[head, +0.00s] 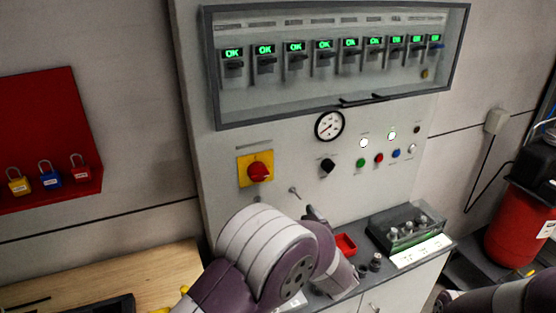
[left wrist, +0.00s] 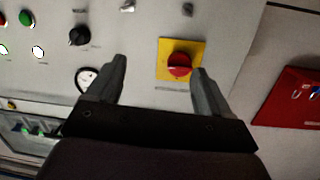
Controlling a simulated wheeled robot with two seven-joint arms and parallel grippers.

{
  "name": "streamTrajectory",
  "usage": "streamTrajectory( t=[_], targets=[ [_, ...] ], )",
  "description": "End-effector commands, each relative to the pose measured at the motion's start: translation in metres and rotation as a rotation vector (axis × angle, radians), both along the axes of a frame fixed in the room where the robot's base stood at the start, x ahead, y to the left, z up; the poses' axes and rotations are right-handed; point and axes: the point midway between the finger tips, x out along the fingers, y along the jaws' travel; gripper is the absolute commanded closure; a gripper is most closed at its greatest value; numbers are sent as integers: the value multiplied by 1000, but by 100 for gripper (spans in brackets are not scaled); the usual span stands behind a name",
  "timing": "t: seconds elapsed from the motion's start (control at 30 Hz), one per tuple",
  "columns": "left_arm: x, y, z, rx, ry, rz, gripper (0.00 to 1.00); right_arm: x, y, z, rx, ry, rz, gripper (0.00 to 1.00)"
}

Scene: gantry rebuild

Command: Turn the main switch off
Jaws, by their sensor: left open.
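The main switch is a red rotary knob (head: 259,171) on a yellow square plate (head: 243,179), low on the left of the grey cabinet front. The knob also shows in the left wrist view (left wrist: 179,65), where the picture is turned about upside down. My left gripper (left wrist: 158,70) is open and empty, with both fingers pointing at the panel. The knob appears between the fingers, nearer the right one in that view; I cannot tell how far off it is. In the head view my left arm hides most of that gripper. My right gripper is out of view.
The panel also carries a black selector (head: 327,166), a gauge (head: 329,125) and several coloured buttons. A glazed breaker window (head: 335,108) is above. A shelf below holds a red tray (head: 345,244) and a grey box (head: 405,229). A red padlock board (head: 45,130) hangs left.

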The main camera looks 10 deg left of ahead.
Motion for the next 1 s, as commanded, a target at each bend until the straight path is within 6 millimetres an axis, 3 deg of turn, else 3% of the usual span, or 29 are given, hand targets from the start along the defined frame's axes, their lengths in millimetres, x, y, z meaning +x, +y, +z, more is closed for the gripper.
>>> streamTrajectory(
  t=[0.1, 0.27, 0.7, 1.0],
  targets=[
    [-8, 18, 20, 78, -49, 104, 19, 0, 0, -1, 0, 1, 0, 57],
    [-10, 29, 32, 156, -62, 149, 19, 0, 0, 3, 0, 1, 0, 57],
    [68, 90, 35, 156, -58, 146, 19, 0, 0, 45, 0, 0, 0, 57],
    [87, 104, 30, 155, -57, 143, 19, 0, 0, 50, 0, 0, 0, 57]
  ],
)
